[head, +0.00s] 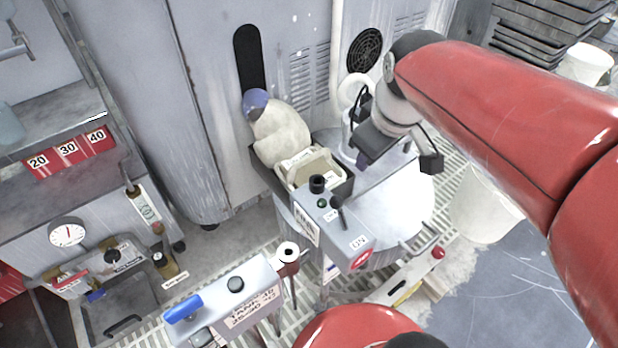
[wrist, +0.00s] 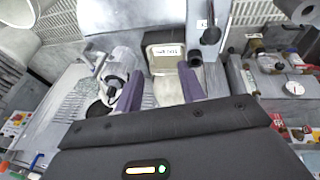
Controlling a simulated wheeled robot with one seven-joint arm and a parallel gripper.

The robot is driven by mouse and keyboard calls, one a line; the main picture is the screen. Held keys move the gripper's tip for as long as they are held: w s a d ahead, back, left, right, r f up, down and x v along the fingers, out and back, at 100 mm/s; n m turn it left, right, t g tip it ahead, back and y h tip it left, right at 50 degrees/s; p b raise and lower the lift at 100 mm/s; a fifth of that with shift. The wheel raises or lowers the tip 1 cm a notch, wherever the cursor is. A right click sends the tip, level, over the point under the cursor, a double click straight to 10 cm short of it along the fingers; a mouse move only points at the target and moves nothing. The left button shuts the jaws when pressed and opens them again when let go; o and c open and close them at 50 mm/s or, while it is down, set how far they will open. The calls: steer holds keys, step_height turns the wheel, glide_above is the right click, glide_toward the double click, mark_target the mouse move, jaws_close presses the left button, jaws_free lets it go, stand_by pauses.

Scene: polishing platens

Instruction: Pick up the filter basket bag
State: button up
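A cream, lumpy bag-like shape (head: 282,132) with a blue-purple top stands against the grey cabinet; I cannot tell if it is the filter basket bag. Just below it, a beige, labelled rectangular basket (head: 318,166) sits in a dark holder; the label is too small to read. In the wrist view a pale labelled box (wrist: 164,66), apparently the same basket, shows ahead between my fingertips.
A grey control box (head: 336,222) with knobs stands in front of the basket. The tall grey cabinet (head: 222,150) rises behind. A white bucket (head: 485,207) stands at right, and a blue-handled unit (head: 228,300) at the front.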

steer(key=w+a+f+n+g+b, duration=0.1)
steer(key=w+a+f+n, duration=0.2)
steer(key=w, duration=0.4)
steer(key=w+a+f+n+g+b, duration=0.1)
steer(key=w+f+n, duration=0.2)
steer(key=w+n, duration=0.3)
steer(key=n+g, duration=0.2)
steer(key=n, duration=0.6)
glide_above(310, 156)
steer(key=f, duration=1.1)
steer(key=shift+w+d+b, duration=0.25)
steer(key=shift+d+b, duration=0.1)
steer(key=shift+f, duration=0.3)
steer(key=f, duration=0.7)
steer(key=shift+s+a+f, duration=0.1)
steer(key=shift+s+a, duration=0.1)
steer(key=shift+a, duration=0.1)
jaws_close()
